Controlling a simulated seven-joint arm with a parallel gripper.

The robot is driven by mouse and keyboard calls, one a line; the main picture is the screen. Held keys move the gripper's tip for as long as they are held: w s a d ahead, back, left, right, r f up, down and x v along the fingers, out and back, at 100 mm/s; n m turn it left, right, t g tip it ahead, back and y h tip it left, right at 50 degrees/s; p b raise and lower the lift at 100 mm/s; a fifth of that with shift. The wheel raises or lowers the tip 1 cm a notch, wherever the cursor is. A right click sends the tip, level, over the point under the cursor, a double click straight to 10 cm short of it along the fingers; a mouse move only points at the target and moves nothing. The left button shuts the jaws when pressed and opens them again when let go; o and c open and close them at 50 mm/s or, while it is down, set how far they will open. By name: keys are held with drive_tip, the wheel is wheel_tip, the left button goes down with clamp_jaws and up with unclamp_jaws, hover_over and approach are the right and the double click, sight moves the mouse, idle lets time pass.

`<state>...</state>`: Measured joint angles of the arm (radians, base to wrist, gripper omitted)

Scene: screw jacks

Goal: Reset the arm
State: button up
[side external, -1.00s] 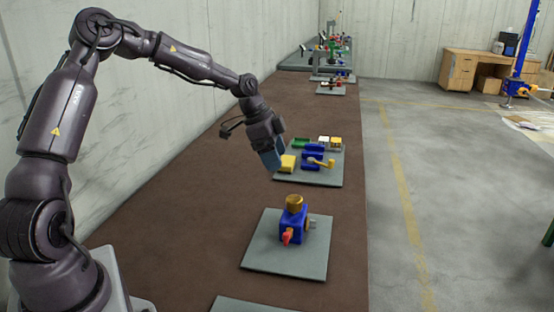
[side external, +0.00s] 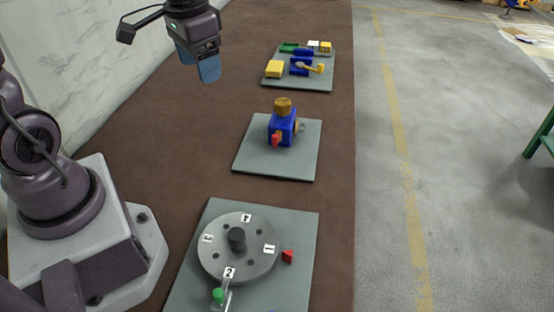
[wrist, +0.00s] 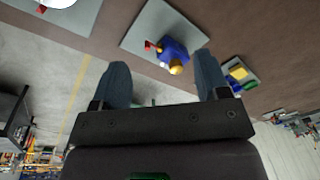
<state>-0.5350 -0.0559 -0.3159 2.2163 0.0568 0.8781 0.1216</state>
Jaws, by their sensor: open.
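My gripper (side external: 198,66) hangs in the air above the brown table, at the top left of the side view. Its two blue-grey fingers are apart with nothing between them. They also show in the wrist view, apart and empty (wrist: 160,82). The blue screw jack (side external: 282,128) with a brown-gold top and a red part stands on a grey plate, below and to the right of my gripper. The blue jack also shows in the wrist view (wrist: 173,50), beyond the fingers and clear of them.
A grey plate in front holds a numbered round dial (side external: 238,248), a red wedge (side external: 288,256) and a green-topped lever (side external: 219,296). A plate behind holds a yellow block (side external: 274,69) and several blue, green and white parts. Bare brown table (side external: 190,150) lies left of the blue jack.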

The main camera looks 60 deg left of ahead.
drive_tip(key=s+d+r+t+h, duration=0.1)
drive_tip(key=s+d+r+t, duration=0.3)
drive_tip(key=s+d+r, duration=0.3)
drive_tip(key=shift+s+r+m+t, duration=0.3)
drive_tip(key=shift+s+m, duration=0.1)
drive_tip(key=shift+s, duration=0.5)
idle(0.3)
